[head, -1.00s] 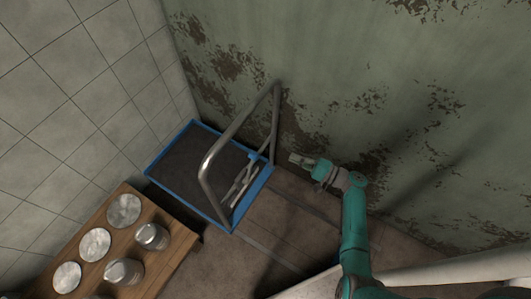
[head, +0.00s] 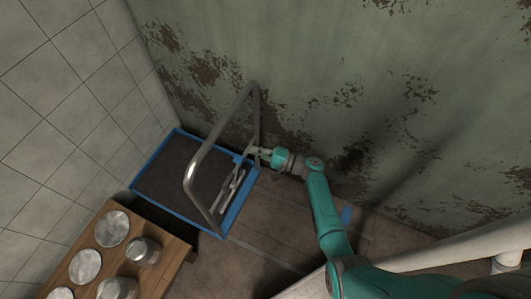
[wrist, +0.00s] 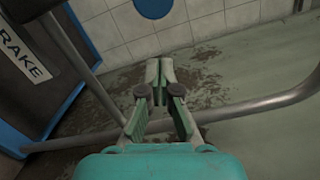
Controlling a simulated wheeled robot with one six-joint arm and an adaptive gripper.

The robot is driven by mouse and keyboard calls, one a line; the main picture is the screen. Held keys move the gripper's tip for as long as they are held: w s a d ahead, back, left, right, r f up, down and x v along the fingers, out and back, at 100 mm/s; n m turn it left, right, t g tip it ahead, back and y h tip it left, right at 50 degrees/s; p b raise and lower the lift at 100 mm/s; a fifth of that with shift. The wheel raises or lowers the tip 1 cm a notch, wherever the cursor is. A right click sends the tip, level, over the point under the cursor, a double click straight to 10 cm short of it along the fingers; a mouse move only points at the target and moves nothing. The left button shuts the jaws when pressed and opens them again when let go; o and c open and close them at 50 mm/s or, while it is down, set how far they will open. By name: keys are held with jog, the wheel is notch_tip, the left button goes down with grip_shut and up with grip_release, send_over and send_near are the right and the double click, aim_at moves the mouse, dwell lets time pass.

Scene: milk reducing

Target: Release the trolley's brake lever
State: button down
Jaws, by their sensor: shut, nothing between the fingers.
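The trolley (head: 176,168) is a dark platform with a blue rim and a bent metal handle (head: 205,160), in the corner by the walls. A small blue piece (head: 240,158) stands at its right edge beside pale markings (head: 232,190); I cannot tell whether it is the brake lever. My gripper (head: 256,151) is shut and empty, by the handle's right leg near the blue piece. Its fingertips (wrist: 160,70) also show in the wrist view; contact is unclear.
A wooden table (head: 163,262) with metal lids and cans stands at the lower left. A peeling green wall (head: 330,60) is close behind my arm, and a tiled wall (head: 60,90) is at the left. A blue disc (wrist: 153,7) shows at the wrist view's top.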

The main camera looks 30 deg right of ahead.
jog(key=s+a, duration=0.2)
jog(key=a, duration=0.1)
jog(key=shift+r, duration=0.4)
jog(key=shift+r, duration=0.15)
jog(key=s+a+r+n+h, duration=0.1)
jog(key=s+a+r+n, duration=0.2)
jog(key=s+a+n, duration=0.5)
jog(key=shift+s+a+n+g, duration=0.15)
jog(key=shift+a+n+g, duration=0.15)
jog(key=shift+a+n, duration=1.45)
jog(key=shift+s+f, duration=0.1)
jog(key=shift+f, duration=0.1)
